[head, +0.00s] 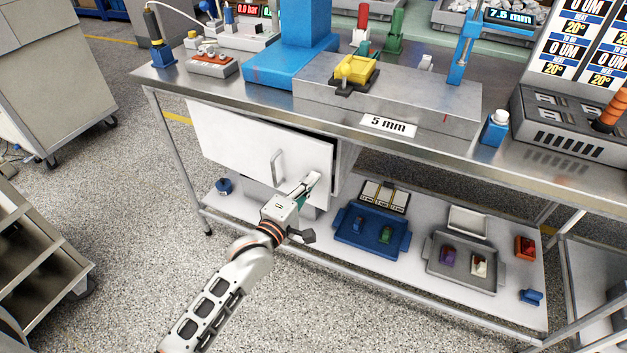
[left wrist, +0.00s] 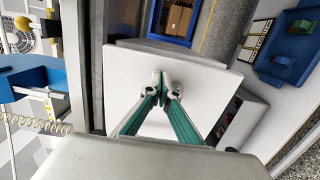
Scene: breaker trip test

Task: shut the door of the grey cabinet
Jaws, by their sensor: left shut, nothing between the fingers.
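The grey cabinet (head: 345,165) hangs under the workbench. Its pale door (head: 230,140) stands ajar, with a dark gap along its top and right edges. The door has a bar handle (head: 277,167). My left gripper (head: 314,182) is in front of the door's lower right part, right of the handle. In the left wrist view, its green fingers (left wrist: 162,88) are together and empty, pointing at the pale door panel (left wrist: 125,85). Whether the fingertips touch the panel I cannot tell. My right gripper is not in view.
The steel bench top (head: 420,143) overhangs the cabinet. The lower shelf (head: 325,240) holds a blue tray (head: 345,236), a grey tray (head: 440,272) and small parts. A grey cart (head: 40,60) stands at far left. The speckled floor before the cabinet is clear.

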